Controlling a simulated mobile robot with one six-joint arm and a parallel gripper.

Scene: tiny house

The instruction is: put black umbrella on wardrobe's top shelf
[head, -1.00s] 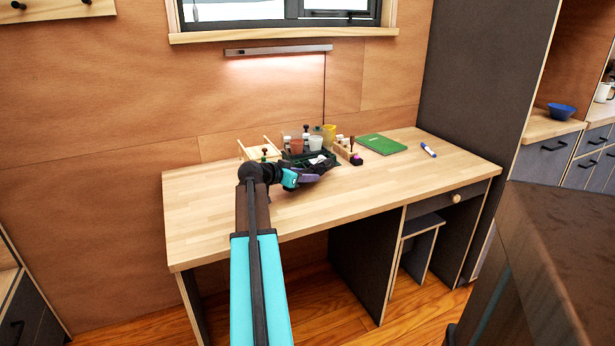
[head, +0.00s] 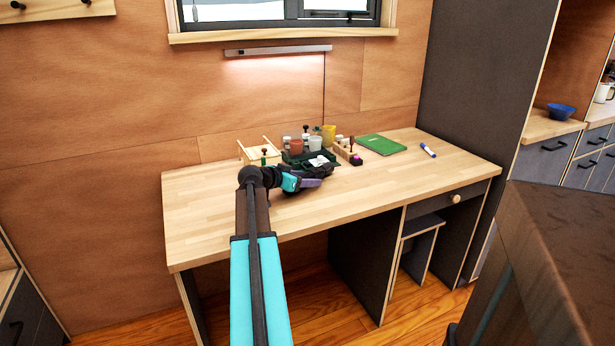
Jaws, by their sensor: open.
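My gripper (head: 320,172) is over the wooden desk, at the end of my outstretched arm, just in front of a dark tray of small items. It is open; its fingers are small and dark against the tray, and I see nothing held. I cannot make out a black umbrella; dark shapes around the gripper blend together. No wardrobe shelf shows. A tall dark panel (head: 480,80) stands right of the desk, and I cannot tell whether it belongs to the wardrobe.
A dark brown block-like surface (head: 560,260) fills the lower right. The desk's right front is clear.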

